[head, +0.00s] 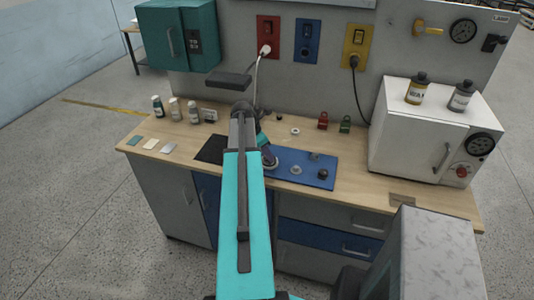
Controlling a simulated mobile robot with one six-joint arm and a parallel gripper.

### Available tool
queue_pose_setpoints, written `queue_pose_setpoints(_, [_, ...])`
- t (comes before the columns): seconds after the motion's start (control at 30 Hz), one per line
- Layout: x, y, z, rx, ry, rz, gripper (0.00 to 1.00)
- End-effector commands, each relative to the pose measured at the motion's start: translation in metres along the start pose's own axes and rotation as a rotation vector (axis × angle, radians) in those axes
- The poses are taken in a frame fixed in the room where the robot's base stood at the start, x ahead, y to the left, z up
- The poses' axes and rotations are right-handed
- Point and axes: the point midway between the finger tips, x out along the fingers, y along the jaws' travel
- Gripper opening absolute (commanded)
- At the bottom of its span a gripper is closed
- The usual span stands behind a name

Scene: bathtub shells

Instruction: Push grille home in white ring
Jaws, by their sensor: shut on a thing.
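My gripper (269,160) is low over the left part of a blue mat (305,181) on the workbench. My teal arm hides part of it. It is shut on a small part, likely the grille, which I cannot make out. A pale round rim (272,167) shows on the mat right under the gripper; whether it is the white ring, and whether the held part touches it or sits in it, I cannot tell. A separate small white ring (295,131) lies on the wood behind the mat.
A grey round part (296,170), a dark flat part (314,156) and a black knob-like part (323,174) lie on the mat. Red (323,121) and green (345,124) items stand behind. A white oven-like box (422,135) blocks the right; bottles (176,109) stand left.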

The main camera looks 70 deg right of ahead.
Motion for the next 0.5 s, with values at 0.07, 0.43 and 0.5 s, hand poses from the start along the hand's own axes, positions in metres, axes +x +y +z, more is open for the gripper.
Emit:
queue_pose_setpoints(0.07, [0.0015,0.0001,-0.0005,0.000,0.000,0.000,0.00])
queue_pose_setpoints(0.43, [0.0072,0.0000,-0.0029,0.000,0.000,0.000,0.00])
queue_pose_setpoints(0.5, [0.0083,0.0000,-0.0034,0.000,0.000,0.000,0.00])
